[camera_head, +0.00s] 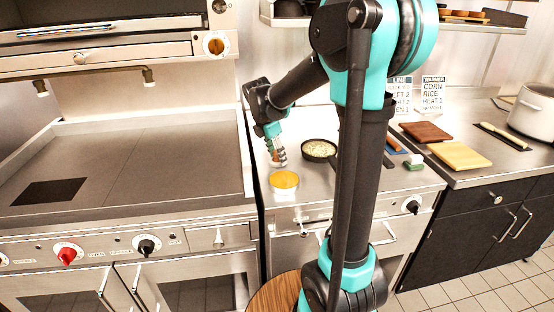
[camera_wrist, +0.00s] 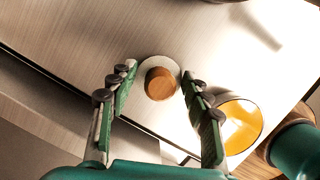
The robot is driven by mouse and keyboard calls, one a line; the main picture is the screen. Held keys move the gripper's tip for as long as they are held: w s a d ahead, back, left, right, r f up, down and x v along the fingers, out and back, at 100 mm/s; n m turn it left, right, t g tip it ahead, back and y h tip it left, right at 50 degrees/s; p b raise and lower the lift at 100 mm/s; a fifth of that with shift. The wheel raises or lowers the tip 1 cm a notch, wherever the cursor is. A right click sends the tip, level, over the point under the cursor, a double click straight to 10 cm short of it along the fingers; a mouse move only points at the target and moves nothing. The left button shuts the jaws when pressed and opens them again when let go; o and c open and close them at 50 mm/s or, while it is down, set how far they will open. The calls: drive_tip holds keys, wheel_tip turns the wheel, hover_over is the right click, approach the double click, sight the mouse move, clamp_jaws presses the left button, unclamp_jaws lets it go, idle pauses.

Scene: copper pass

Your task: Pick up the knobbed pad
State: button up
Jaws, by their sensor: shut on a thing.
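The knobbed pad (camera_wrist: 159,78) is a pale round disc with a brown wooden knob. In the wrist view it sits between the two green-lined fingers of my gripper (camera_wrist: 159,82). My gripper is shut on it, though the exact finger contact is hard to see. In the head view my gripper (camera_head: 278,152) points down over the steel counter, just behind a round dish with yellow content (camera_head: 284,181). The pad is mostly hidden by the fingers there. Whether it touches the counter I cannot tell.
A dark pan with pale food (camera_head: 319,150) stands right of my gripper. A wide griddle (camera_head: 150,160) with a dark square patch lies left. A green-and-white block (camera_head: 414,163), brown board (camera_head: 425,131), yellow board (camera_head: 459,155) and pot (camera_head: 535,110) are farther right.

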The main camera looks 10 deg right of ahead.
drive_tip(key=shift+r, duration=0.1)
wheel_tip(320, 180, up, 20)
idle(0.5)
